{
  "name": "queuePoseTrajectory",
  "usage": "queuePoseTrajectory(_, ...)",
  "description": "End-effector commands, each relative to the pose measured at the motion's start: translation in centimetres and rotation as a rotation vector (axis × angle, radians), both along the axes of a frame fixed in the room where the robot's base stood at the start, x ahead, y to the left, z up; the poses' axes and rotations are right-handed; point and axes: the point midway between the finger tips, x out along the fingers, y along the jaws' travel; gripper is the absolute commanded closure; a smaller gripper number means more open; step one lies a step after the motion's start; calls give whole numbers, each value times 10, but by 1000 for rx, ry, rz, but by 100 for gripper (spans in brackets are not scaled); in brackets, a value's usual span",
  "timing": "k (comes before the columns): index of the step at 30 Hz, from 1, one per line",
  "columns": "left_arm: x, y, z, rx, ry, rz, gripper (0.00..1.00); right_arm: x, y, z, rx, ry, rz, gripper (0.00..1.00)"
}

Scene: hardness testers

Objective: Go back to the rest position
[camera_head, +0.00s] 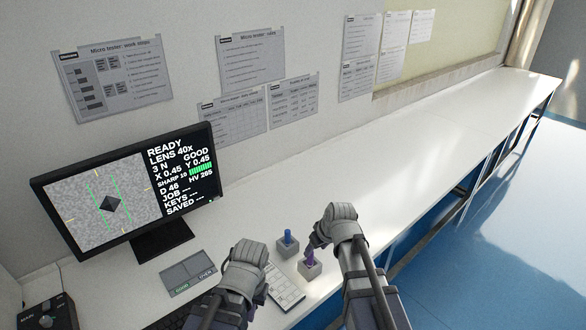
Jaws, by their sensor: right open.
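My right gripper (317,241) is open, with its fingers pointing left and down just above a purple peg (309,258) that stands in a small grey block. I cannot tell whether the fingers touch the peg. My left gripper (240,272) is over the desk in front of the monitor; its fingers are hidden behind its grey wrist, so its opening does not show. A blue peg (288,236) stands upright in a second grey block (287,248), between the two grippers and a little behind them.
A monitor (133,190) stands on the white desk (400,140) at left. A grey two-part pad (188,272), a white keypad (285,288) and a black box with a knob (47,314) lie in front. The desk is clear to the right.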

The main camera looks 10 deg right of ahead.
Motion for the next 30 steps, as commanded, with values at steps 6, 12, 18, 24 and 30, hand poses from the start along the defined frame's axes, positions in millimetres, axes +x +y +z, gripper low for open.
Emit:
queuePoseTrajectory(6, 0, 0, 0, 0, 0, 0, 100, -59, 42, -10, -47, 138, 4, 39)
queuePoseTrajectory(12, 0, 0, 0, 0, 0, 0, 100, -140, 74, -16, -164, 313, -42, 39)
queuePoseTrajectory(18, 0, 0, 0, 0, 0, 0, 100, -177, 81, -16, -244, 382, -85, 39)
queuePoseTrajectory(24, 0, 0, 0, 0, 0, 0, 100, -179, 81, -15, -253, 389, -93, 39)
queuePoseTrajectory(30, 0, 0, 0, 0, 0, 0, 100, -179, 81, -15, -251, 387, -92, 39)
